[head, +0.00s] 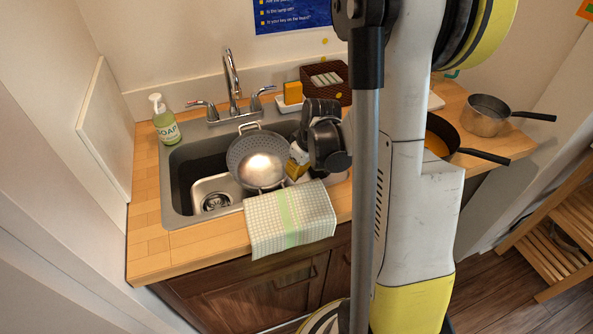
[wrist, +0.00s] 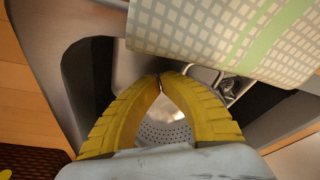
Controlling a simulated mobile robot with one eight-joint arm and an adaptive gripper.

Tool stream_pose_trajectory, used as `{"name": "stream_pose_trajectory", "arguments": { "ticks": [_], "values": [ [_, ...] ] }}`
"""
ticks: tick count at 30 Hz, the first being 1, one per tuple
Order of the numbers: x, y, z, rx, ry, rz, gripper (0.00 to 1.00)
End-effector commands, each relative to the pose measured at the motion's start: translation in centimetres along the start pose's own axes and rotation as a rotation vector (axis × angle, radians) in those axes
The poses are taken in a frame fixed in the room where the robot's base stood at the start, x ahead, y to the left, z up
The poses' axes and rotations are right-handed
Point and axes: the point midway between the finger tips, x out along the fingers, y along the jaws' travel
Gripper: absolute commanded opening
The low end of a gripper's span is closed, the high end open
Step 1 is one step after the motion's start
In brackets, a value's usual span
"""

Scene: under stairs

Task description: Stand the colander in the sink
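The grey metal colander (head: 241,151) is in the sink area in the head view, tilted with its perforated rim and shiny bowl showing. It overlaps the sink (head: 177,172) and hides part of its basins. My gripper (head: 292,172) is at the colander's right front edge, with its yellow fingers low over the sink. In the wrist view, the fingertips (wrist: 160,78) come together, seemingly on the colander's edge.
A checked towel (head: 289,217) hangs over the front edge. A soap bottle (head: 164,120) stands at the left, and the faucet (head: 232,85) behind. A sponge (head: 292,93) and a brown basket (head: 322,73) are at the back. Pans, including a saucepan (head: 486,117), stand at the right.

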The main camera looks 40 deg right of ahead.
Motion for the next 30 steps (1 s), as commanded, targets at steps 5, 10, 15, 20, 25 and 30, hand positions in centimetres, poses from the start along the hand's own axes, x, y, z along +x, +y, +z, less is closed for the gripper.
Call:
{"name": "stream_pose_trajectory", "arguments": {
  "ticks": [5, 10, 15, 20, 25, 30],
  "values": [
    [3.1, 0.0, 0.0, -0.001, 0.000, 0.000, 0.00],
    [4.3, 0.0, 0.0, -0.002, 0.000, 0.001, 0.00],
    [4.4, 0.0, 0.0, -0.002, 0.000, 0.001, 0.00],
    [4.4, 0.0, 0.0, -0.002, 0.000, 0.001, 0.00],
    [4.8, 0.0, -1.0, -0.004, 0.000, 0.000, 0.00],
    [5.0, 0.0, -2.0, -0.002, 0.001, 0.001, 0.00]
  ]
}}
